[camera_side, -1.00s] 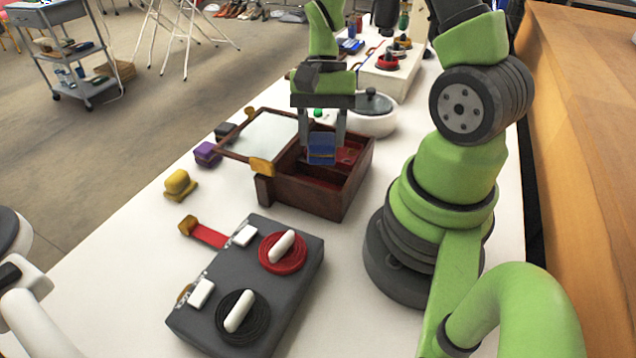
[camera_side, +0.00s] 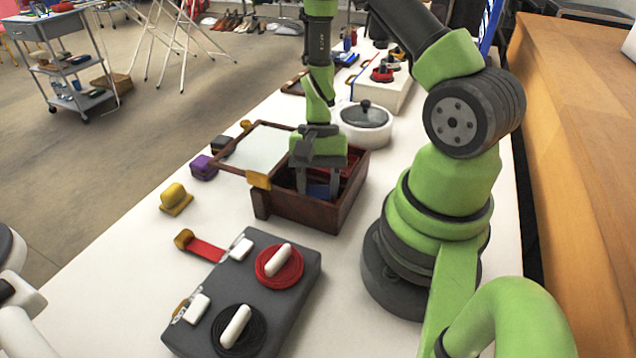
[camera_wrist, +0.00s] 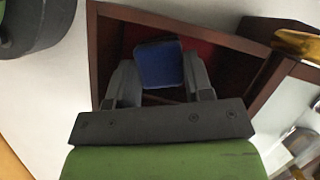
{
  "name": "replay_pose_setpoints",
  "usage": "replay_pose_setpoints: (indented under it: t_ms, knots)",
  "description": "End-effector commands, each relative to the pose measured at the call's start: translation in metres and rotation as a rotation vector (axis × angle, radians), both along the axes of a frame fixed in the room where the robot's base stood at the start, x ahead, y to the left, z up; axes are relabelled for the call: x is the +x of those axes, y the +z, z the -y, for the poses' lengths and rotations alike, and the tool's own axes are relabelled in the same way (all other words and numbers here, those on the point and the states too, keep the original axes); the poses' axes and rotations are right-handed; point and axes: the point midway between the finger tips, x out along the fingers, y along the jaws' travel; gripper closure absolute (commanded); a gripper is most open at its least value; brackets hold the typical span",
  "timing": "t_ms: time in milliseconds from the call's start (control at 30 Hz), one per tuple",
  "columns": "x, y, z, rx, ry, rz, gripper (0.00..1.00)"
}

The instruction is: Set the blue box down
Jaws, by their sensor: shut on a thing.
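The blue box (camera_side: 319,191) is down inside the open wooden case (camera_side: 295,212), below its rim. My gripper (camera_side: 318,190) reaches into the case from above and is shut on the blue box. In the wrist view, the blue box (camera_wrist: 159,64) sits between the two fingers (camera_wrist: 160,85), with the red lining of the wooden case (camera_wrist: 103,50) beyond it. I cannot tell whether the box touches the case floor.
The case's mirrored lid (camera_side: 258,146) is open to the left. A grey case with red and black discs (camera_side: 245,295) stands in front. A white lidded pot (camera_side: 364,124) stands behind. Yellow (camera_side: 175,198) and purple (camera_side: 203,167) objects lie left.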

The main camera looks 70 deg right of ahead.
Motion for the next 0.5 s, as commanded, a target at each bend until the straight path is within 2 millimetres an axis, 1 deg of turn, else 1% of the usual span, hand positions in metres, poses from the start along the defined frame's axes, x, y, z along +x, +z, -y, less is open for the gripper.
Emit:
replay_pose_setpoints:
  t_ms: [33, 67, 100, 367, 500]
  knots:
    - [0.0000, -0.0017, -0.0001, 0.001, 0.000, 0.000, 0.76]
    - [0.0001, -0.0022, -0.0001, 0.001, 0.000, 0.000, 0.51]
    - [0.0002, -0.0019, 0.0000, 0.000, 0.000, 0.000, 0.42]
    - [0.0001, -0.0013, 0.0000, 0.000, 0.000, 0.000, 0.42]
    - [0.0015, 0.0055, 0.0019, 0.000, -0.002, 0.004, 0.42]
